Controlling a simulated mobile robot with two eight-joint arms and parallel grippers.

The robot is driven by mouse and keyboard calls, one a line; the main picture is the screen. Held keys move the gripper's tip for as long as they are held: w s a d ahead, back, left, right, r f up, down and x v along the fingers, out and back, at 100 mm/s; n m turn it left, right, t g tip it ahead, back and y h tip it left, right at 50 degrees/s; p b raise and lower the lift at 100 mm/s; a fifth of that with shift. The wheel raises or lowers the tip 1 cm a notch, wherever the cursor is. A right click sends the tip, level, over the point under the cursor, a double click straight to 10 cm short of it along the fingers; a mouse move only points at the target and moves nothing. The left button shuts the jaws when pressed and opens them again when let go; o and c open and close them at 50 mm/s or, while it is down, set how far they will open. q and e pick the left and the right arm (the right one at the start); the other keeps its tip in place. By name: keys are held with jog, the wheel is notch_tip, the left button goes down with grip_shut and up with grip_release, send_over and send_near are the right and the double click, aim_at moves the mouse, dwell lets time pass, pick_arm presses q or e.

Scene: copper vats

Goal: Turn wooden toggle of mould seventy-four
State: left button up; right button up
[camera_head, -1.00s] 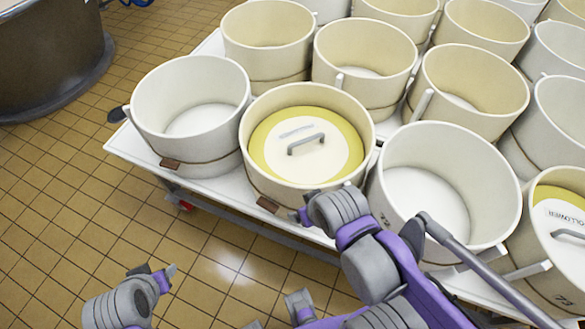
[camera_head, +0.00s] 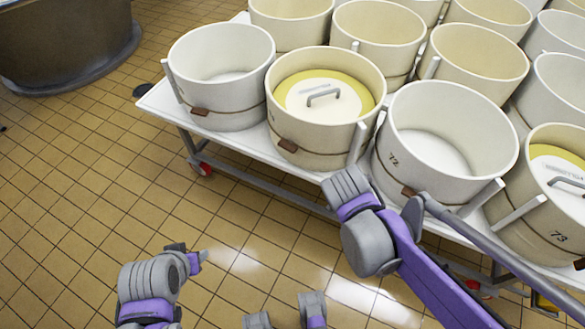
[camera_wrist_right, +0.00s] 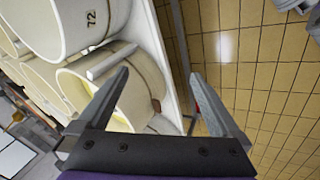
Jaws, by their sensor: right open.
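A cream mould with a yellow-rimmed lid (camera_head: 308,155) stands at the cart's near edge, left of the mould marked 72 (camera_head: 440,165). Its brown wooden toggle (camera_head: 288,145) sits on its front band. I read no number on it and no 74 anywhere. In the right wrist view the lidded mould (camera_wrist_right: 140,98) and its toggle (camera_wrist_right: 157,103) lie behind my right gripper (camera_wrist_right: 160,75), which is open with nothing between its fingers. I cannot make out its fingers in the head view. My left gripper (camera_head: 186,256) is over the floor, away from the moulds; its jaw opening is unclear.
The white cart (camera_head: 245,145) carries several moulds in rows. A white mould (camera_head: 215,95) is left of the lidded one; a mould marked 73 (camera_head: 545,225) is at right. Tiled floor (camera_head: 90,200) is free at left.

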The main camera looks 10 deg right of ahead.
jog(key=w+a+f+n+t+h+b, duration=0.1)
jog(key=w+a+f+n+h+b, duration=0.15)
jog(key=w+f+n, duration=0.4)
jog(key=w+a+f+n+t+h+b, duration=0.1)
jog(key=w+f+n+h+b, duration=0.2)
jog(key=w, duration=0.7)
pick_arm(q)
notch_tip(320, 180, down, 15)
jog(key=b, duration=0.6)
jog(key=shift+d+r+g+b, duration=0.15)
jog(key=shift+d+g+b, duration=0.05)
jog(key=shift+g+b, duration=0.15)
pick_arm(e)
jog(key=w+a+f+n+t+h, duration=0.4)
jog(key=w+a+f+n+t, duration=0.2)
jog(key=a+f+n, duration=0.5)
jog(key=w+a, duration=0.1)
jog(key=a, duration=0.2)
jog(key=shift+w, duration=0.3)
